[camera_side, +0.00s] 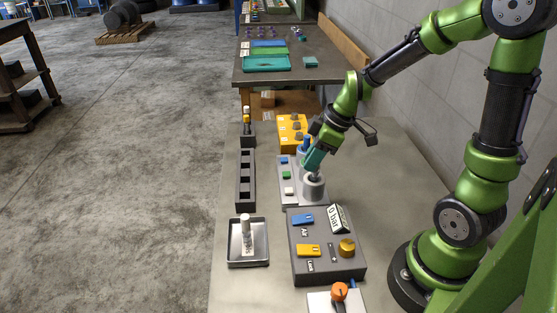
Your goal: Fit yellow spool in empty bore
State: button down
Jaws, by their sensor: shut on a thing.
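My gripper (314,172) points down over a light grey cylinder (313,188) on a grey plate. It is shut on a small grey part at the top of this cylinder; the part is mostly hidden by the fingers. A slim upright piece with yellow and dark bands (247,116) stands in a dark block (248,138) at the back left, apart from my gripper. It may be the yellow spool, but it is too small to tell. A yellow-orange block (292,131) with several grey round parts stands behind my gripper. I cannot make out which bore is empty.
A dark rack with square openings (245,179) lies left of the plate. A metal tray (235,257) holds a white bottle (246,231). An orange knob (340,291) is nearest.

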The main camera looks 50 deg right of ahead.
jog(key=shift+f, duration=0.25)
jog(key=shift+f, duration=0.3)
jog(key=shift+f, duration=0.15)
dwell(0.5)
jog(key=shift+f, duration=0.4)
jog(key=shift+c, duration=2.3)
grip_release()
jog(key=shift+r, duration=0.1)
